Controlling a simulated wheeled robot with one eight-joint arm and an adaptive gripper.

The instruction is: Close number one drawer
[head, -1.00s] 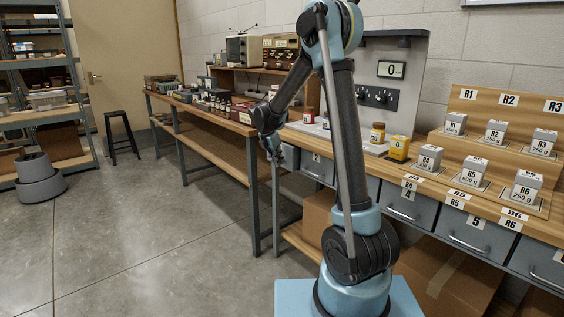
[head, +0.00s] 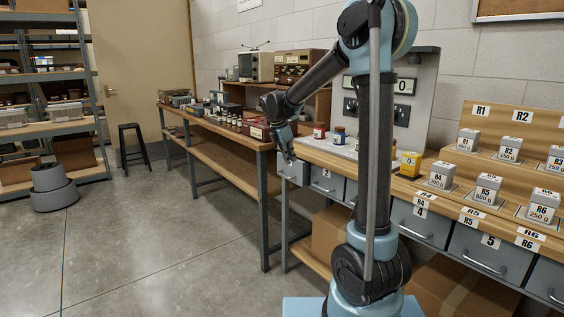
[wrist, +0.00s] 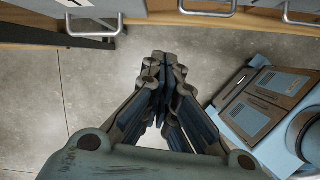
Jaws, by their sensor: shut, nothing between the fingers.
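The leftmost drawer (head: 291,171) of the bench row is taken as number one; its number is not readable. Its grey front stands forward of its neighbour (head: 326,183), so it looks partly open. In the wrist view its handle (wrist: 94,27) is at the upper left, reaching farther out than the other handles. My gripper (head: 289,158) hangs beside the upper part of this drawer front in the head view. In the wrist view my gripper (wrist: 163,60) is shut and empty, with its tips below and right of the handle, apart from it.
Drawers four (head: 419,222) and five (head: 478,250) look closed. A cardboard box (head: 331,233) sits on the lower shelf.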

